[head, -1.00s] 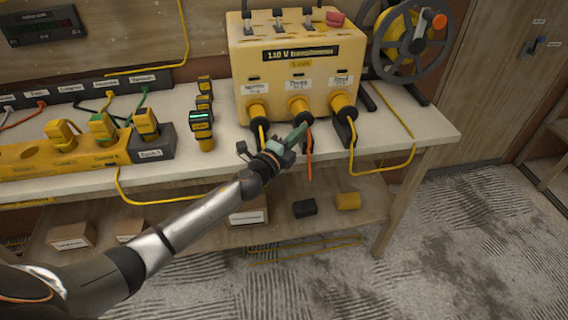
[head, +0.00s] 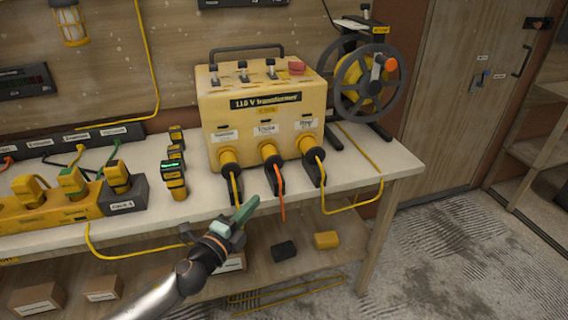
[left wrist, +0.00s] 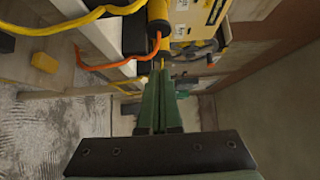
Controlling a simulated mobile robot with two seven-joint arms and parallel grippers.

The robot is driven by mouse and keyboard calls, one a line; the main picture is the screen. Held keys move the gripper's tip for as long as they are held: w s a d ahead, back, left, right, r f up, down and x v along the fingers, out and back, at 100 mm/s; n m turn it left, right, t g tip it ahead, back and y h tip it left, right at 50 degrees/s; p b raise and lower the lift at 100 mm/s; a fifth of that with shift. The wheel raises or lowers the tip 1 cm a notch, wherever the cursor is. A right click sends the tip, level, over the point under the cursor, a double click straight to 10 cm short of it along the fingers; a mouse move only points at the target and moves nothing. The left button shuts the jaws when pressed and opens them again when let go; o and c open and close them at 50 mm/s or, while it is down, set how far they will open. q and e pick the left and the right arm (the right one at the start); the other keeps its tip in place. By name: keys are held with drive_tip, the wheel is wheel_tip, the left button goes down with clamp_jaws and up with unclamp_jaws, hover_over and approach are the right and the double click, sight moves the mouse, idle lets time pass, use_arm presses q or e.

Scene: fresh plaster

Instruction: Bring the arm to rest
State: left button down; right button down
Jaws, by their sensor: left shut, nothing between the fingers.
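My left gripper (head: 246,210) is in front of the workbench's front edge, below the yellow transformer (head: 262,117). Its green fingers are together with nothing between them, and they also show closed in the left wrist view (left wrist: 161,90). The fingers point up and to the right, toward the orange cable (head: 280,200) hanging from the transformer's middle plug. In the head view they look apart from that cable. My left arm comes in from the bottom left. My right gripper is not in either view.
The workbench (head: 385,178) carries a yellow power strip (head: 50,212), handheld meters (head: 174,178) and a cable reel (head: 368,85). Yellow cables loop over its front edge. The shelf below holds boxes (head: 103,289), a black block (head: 284,250) and a yellow block (head: 326,240). Floor at right is clear.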

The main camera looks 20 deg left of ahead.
use_arm(q)
drive_tip(key=s+d+f+n+g+p, duration=0.2)
drive_tip(key=s+d+f+n+g, duration=0.1)
drive_tip(key=s+f+n, duration=0.6)
drive_tip(key=s+d+f+n+g+y+p, duration=0.1)
drive_tip(key=s+d+f+n+g+p, duration=0.1)
drive_tip(key=s+f+n+g, duration=0.3)
drive_tip(key=s+d+f+n, duration=0.1)
drive_tip(key=s+f+n, duration=0.3)
drive_tip(key=s, duration=0.7)
drive_tip(key=shift+s+d+f+p, duration=0.3)
drive_tip(key=shift+f+p, duration=0.1)
drive_tip(key=shift+f, duration=0.25)
drive_tip(key=c, duration=1.6)
unclamp_jaws()
